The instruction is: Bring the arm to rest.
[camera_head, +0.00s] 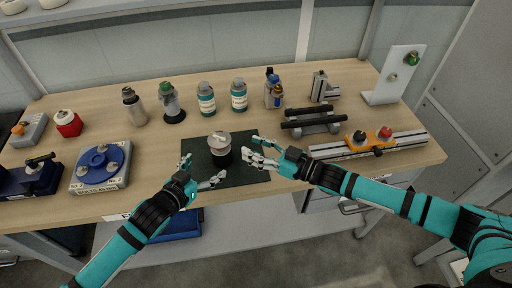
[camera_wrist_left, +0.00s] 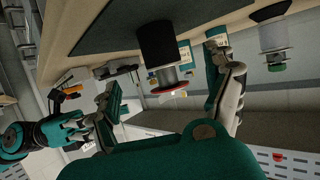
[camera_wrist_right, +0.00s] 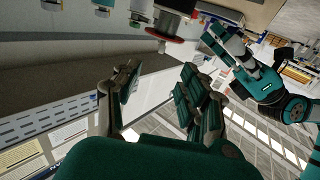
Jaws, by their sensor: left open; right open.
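My left gripper (camera_head: 202,174) is open and empty, just left of a black and silver cylinder (camera_head: 220,150) standing on a dark mat (camera_head: 245,172). In the left wrist view the same cylinder (camera_wrist_left: 157,45) shows beyond the open fingers (camera_wrist_left: 165,85), apart from them. My right gripper (camera_head: 256,151) is open and empty, to the right of the cylinder. In the right wrist view the cylinder (camera_wrist_right: 170,22) shows at the top, clear of the right fingers (camera_wrist_right: 155,85). Both arms reach over the table's front edge.
Several bottles, among them a teal-labelled one (camera_head: 206,99), stand behind the mat on the wooden table (camera_head: 70,205). A blue round fixture (camera_head: 100,166) is at left. A rail with orange block (camera_head: 370,138) and a white upright plate (camera_head: 393,75) are at right.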

